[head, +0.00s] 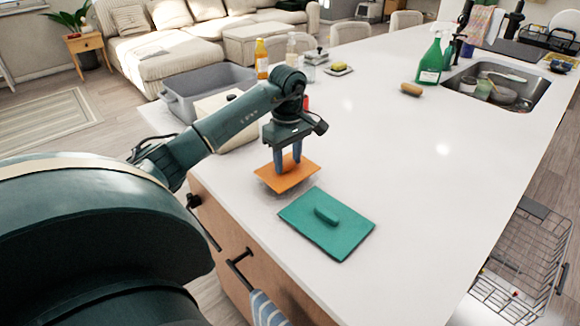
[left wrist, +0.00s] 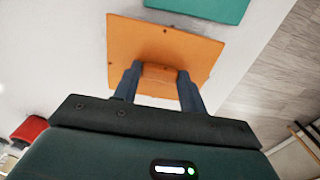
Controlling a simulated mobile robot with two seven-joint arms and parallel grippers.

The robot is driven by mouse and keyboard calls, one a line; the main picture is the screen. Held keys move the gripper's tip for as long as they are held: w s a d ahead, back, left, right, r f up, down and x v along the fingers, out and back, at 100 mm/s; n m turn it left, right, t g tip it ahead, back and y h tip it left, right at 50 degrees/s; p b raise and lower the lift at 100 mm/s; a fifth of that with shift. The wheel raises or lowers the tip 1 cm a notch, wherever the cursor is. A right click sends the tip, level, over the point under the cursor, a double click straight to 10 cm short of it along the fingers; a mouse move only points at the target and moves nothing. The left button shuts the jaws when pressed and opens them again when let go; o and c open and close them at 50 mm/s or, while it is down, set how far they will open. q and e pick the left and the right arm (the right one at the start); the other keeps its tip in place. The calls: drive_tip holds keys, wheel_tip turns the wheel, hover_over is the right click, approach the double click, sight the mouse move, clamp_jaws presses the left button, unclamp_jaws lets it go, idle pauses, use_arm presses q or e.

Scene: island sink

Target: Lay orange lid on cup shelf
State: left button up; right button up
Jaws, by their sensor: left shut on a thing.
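The orange lid (head: 287,180) is a flat square with a raised grip, near the left edge of the white counter. My left gripper (head: 288,166) points down and is shut on the lid's grip. The orange lid (left wrist: 165,45) also shows in the left wrist view, with both fingers of my left gripper (left wrist: 160,80) on either side of its grip. I cannot tell whether the lid touches the counter. I cannot make out a cup shelf. My right gripper is not in view.
A green lid (head: 340,229) with a handle lies just in front of the orange lid. A grey bin (head: 205,92) and a cream box (head: 225,112) stand behind my left arm. A sponge brush (head: 411,89), a green spray bottle (head: 431,62) and a sink (head: 498,88) are farther back. The counter's middle is clear.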

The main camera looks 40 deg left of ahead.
sight(288, 163)
use_arm(q)
drive_tip(key=shift+f, duration=1.45)
drive_tip(key=shift+f, duration=0.15)
drive_tip(key=o, duration=0.9)
drive_tip(key=shift+o, duration=0.2)
